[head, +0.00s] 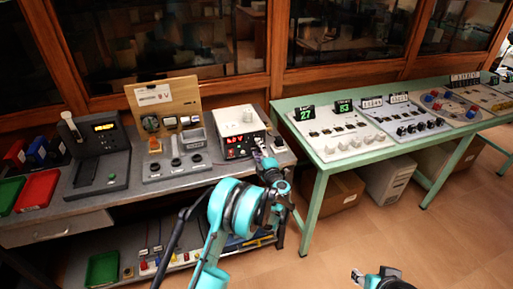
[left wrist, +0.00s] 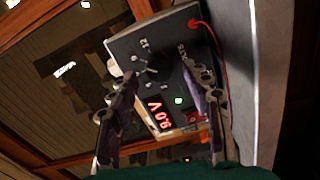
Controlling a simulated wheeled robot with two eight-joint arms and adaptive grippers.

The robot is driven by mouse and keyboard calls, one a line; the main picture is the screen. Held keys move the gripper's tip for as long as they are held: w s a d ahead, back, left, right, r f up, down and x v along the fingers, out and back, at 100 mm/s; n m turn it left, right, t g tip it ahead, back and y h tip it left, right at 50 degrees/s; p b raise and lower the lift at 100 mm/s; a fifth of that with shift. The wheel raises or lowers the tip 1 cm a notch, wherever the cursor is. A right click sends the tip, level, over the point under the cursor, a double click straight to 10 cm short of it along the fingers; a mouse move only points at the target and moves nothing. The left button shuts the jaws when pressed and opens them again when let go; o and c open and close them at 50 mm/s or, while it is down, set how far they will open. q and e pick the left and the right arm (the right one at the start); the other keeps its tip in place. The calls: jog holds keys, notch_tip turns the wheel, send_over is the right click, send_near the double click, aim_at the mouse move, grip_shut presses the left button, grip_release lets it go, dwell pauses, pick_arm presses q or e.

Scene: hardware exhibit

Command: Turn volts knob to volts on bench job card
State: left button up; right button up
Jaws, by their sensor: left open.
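The power supply (head: 240,133) is a pale box with a red lit display, at the right end of the grey bench. In the left wrist view its front panel (left wrist: 125,45) is turned sideways, with the red digits (left wrist: 159,115) and a dark knob (left wrist: 157,66) near printed marks. My left gripper (head: 262,153) is open in front of the panel; in the left wrist view its fingers (left wrist: 165,100) stand apart, with no clear contact on the knob. A white card (head: 153,95) is on the wooden board; its text is too small to read. My right gripper (head: 375,276) is at the bottom edge, partly cut off.
A grey panel with several dark knobs (head: 177,163) stands left of the supply, and a black device (head: 98,150) further left. Red and green trays (head: 38,190) are at the far left. A green table (head: 318,168) with instrument panels stands at the right. The floor in front is clear.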

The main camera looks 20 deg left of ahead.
pick_arm(q)
jog(key=v, duration=1)
